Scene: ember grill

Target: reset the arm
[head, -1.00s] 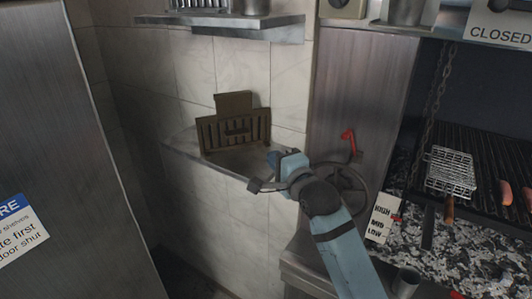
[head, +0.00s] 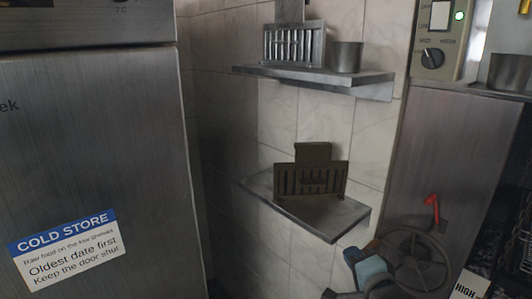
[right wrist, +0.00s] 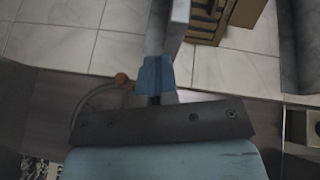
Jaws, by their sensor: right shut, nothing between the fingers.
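My right gripper (head: 368,268) is low at the right of the head view, in front of the wall beside the wheel and below the lower shelf (head: 335,221). It is shut and empty. Its blue fingers (right wrist: 155,76) show in the right wrist view, pointing toward the shelf's edge. Part of the arm is cut off by the bottom of the head view. My left gripper is not in view.
A brown slotted rack (head: 312,180) stands on the lower shelf. A metal rack (head: 292,45) and a metal cup (head: 346,56) stand on the upper shelf (head: 310,76). The cold store (head: 95,150) fills the left.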

